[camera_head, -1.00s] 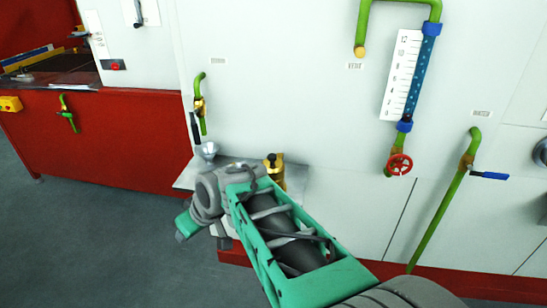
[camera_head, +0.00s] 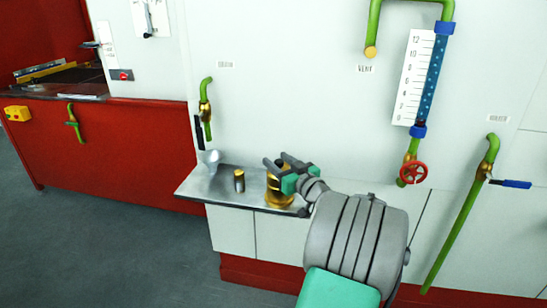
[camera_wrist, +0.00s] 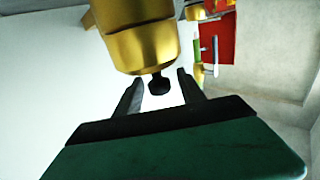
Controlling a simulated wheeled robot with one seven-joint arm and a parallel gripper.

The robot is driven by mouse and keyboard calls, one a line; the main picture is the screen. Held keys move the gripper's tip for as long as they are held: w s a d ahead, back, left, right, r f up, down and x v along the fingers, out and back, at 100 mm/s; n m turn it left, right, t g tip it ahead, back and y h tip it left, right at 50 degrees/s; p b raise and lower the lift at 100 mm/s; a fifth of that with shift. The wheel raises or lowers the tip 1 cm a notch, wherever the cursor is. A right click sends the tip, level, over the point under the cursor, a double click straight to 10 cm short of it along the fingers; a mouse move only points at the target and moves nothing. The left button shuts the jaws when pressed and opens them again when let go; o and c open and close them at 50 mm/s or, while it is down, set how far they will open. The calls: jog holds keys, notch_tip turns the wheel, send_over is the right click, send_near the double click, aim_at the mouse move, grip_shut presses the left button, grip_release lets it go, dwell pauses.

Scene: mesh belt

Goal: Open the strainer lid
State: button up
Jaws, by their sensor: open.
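The strainer is a brass body (camera_head: 280,192) standing upright on the steel shelf in the head view. Its upper end is partly hidden by my gripper (camera_head: 280,165). In the wrist view the brass strainer (camera_wrist: 143,45) fills the upper middle, with a small black knob (camera_wrist: 159,84) sticking out from its lid end. My gripper (camera_wrist: 160,78) is open. Its two dark fingers lie on either side of the knob, with a visible gap on both sides. I cannot tell how deep the knob sits between them. The lid appears seated on the body.
A small brass cylinder (camera_head: 239,180) and a metal funnel-like cup (camera_head: 210,159) stand on the shelf (camera_head: 205,183) to the left. A green pipe with a valve (camera_head: 205,108) hangs above the cup. A red handwheel (camera_head: 413,173) is at the right. The grey floor at left is clear.

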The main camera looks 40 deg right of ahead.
jog(key=w, duration=0.2)
jog(key=shift+w+d, duration=0.15)
jog(key=shift+w, duration=0.15)
grip_shut()
dwell(1.2)
